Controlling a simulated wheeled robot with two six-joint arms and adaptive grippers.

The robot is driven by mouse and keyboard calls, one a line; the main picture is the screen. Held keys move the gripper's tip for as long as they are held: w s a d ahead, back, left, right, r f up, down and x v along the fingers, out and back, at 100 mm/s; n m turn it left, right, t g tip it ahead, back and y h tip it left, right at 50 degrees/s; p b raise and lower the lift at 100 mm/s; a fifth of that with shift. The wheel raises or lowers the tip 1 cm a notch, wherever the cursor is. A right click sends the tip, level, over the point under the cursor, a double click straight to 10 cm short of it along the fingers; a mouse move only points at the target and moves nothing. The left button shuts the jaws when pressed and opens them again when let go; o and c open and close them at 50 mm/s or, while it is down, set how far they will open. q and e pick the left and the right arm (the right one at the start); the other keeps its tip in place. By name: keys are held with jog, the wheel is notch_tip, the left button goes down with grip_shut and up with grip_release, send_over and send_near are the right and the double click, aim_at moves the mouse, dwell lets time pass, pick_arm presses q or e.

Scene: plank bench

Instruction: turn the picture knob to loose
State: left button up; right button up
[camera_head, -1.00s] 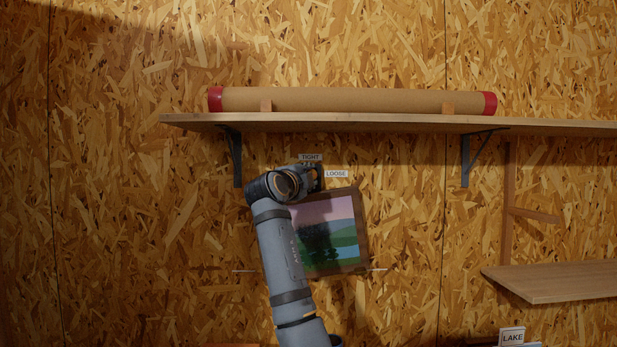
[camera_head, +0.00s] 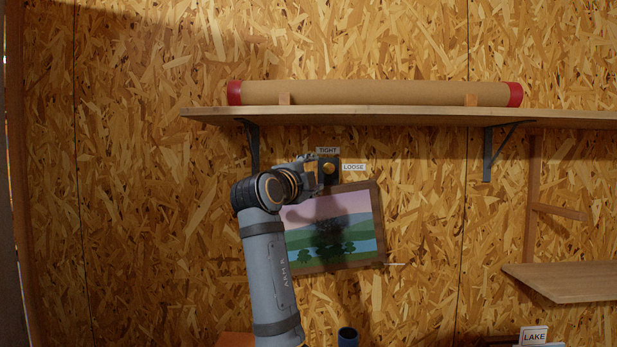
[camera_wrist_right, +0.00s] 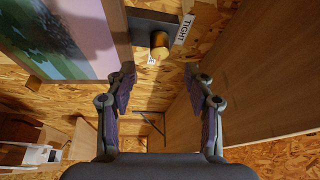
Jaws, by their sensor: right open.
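The brass picture knob (camera_head: 328,169) sits on a dark plate on the wall, between the TIGHT label (camera_head: 328,151) above and the LOOSE label (camera_head: 354,168) to its right. I cannot tell where it points. The framed landscape picture (camera_head: 300,240) hangs tilted below it, its right side higher. My right gripper (camera_head: 316,180) is just left of the knob, apart from it. In the right wrist view the open, empty fingers (camera_wrist_right: 159,74) have the knob (camera_wrist_right: 160,43) ahead of their tips, not between them. My left gripper is out of view.
A wooden shelf (camera_head: 420,113) runs above the knob, on dark brackets (camera_head: 253,150), and carries a cardboard tube (camera_head: 380,93) with red ends. A lower shelf (camera_head: 570,282) is at right. A LAKE sign (camera_head: 534,335) stands at bottom right.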

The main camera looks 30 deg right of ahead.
jog(key=v, duration=0.3)
jog(key=shift+s, duration=0.1)
jog(key=shift+f, duration=0.1)
